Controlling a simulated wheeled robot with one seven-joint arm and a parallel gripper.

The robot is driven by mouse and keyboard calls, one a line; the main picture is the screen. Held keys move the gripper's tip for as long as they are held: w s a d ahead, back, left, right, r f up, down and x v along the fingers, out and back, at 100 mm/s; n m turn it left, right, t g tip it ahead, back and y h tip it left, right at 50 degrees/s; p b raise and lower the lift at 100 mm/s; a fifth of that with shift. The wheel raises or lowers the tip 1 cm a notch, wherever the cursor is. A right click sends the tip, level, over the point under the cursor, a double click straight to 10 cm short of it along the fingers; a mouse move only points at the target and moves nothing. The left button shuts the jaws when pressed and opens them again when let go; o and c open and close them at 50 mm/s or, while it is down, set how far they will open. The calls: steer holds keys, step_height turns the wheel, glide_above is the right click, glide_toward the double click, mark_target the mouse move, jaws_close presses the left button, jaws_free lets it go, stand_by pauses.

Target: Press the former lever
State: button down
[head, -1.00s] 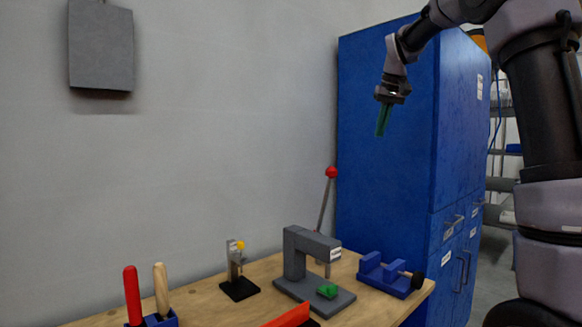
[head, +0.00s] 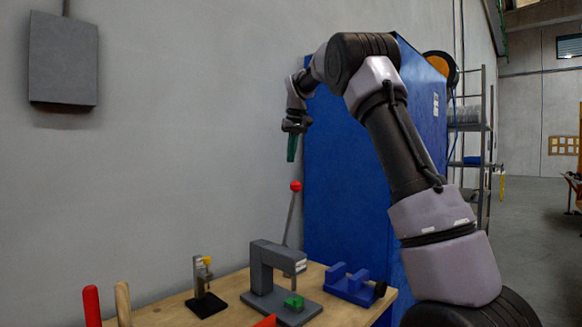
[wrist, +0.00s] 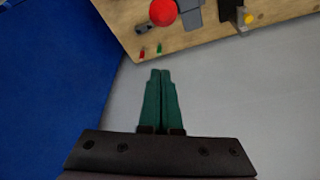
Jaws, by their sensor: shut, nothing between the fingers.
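The former press (head: 262,280) is a grey C-shaped frame on a flat base, standing on the wooden bench. Its lever (head: 290,219) is a thin grey rod that rises behind the frame, tilted slightly right, with a red ball knob (head: 296,186) on top. A green piece (head: 294,302) sits on the press base. My gripper (head: 291,160), with green fingers, points down above the red knob and is apart from it. In the wrist view, my gripper (wrist: 161,72) is shut and empty, and the red knob (wrist: 163,12) shows beyond its tips.
A blue vise (head: 350,284) stands right of the press. A small black-based fixture (head: 206,303) stands left. Red (head: 91,305) and wooden (head: 122,300) handles are at the front left. A blue cabinet (head: 335,180) stands behind the bench's right end.

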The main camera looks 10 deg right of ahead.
step_height(320, 180, down, 8)
steer(key=s, duration=0.1)
steer(key=shift+d+f, duration=0.2)
stand_by(0.3)
